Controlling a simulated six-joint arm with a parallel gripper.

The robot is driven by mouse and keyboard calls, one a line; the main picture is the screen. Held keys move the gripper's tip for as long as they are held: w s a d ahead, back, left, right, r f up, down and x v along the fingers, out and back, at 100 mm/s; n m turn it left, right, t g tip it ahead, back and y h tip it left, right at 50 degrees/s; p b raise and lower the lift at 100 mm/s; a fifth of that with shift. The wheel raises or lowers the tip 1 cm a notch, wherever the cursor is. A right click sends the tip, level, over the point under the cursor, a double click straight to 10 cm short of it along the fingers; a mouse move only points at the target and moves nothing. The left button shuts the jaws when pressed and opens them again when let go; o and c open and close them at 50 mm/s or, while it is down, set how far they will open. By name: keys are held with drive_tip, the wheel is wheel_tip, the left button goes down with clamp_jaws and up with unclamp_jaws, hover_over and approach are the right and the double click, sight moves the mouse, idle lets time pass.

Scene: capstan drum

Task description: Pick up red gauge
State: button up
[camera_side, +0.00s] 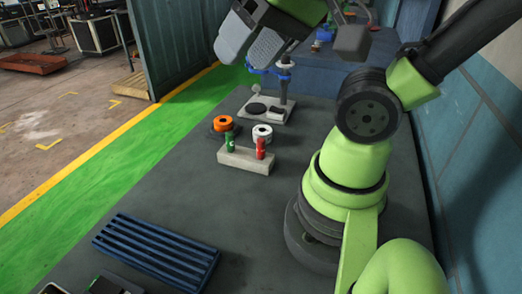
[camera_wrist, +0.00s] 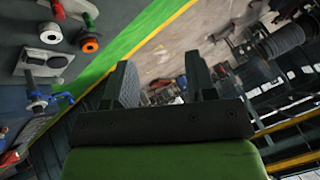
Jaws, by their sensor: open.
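The red gauge (camera_side: 260,148) stands upright in the right end of a light grey block (camera_side: 243,159) on the dark table. A green gauge (camera_side: 229,141) stands in the left end of the same block. In the wrist view the red gauge (camera_wrist: 87,19) is at the upper left, with the block (camera_wrist: 62,6) partly cut off at the frame's top. My gripper (camera_wrist: 158,80) is open and empty, its two fingers apart. In the side view it is high above the table, well away from the red gauge, and its fingertips are hard to make out.
An orange spool (camera_side: 223,123) and a white spool (camera_side: 262,133) stand just behind the block. A stand with a blue clamp (camera_side: 283,82) is farther back. A blue slatted tray (camera_side: 157,248) lies at the front left. The table between tray and block is clear.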

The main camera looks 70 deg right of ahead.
drive_tip(key=w+d+f+m+g+h, duration=0.2)
drive_tip(key=w+d+f+m, duration=0.25)
drive_tip(key=m, duration=0.45)
drive_tip(key=m+g, duration=0.5)
drive_tip(key=m, duration=1.4)
hover_over(260, 139)
wheel_tip(260, 139, down, 11)
drive_tip(key=shift+d+f, duration=0.1)
drive_tip(key=shift+d, duration=0.05)
drive_tip(key=shift+s+d+f, duration=0.1)
drive_tip(key=shift+f, duration=0.25)
wheel_tip(260, 139, down, 3)
drive_tip(key=shift+f, duration=0.15)
drive_tip(key=shift+a+f, duration=0.2)
drive_tip(key=shift+f, duration=1.35)
drive_tip(key=shift+a+f, duration=0.15)
drive_tip(key=shift+f, duration=1.4)
drive_tip(key=shift+c, duration=0.4)
clamp_jaws()
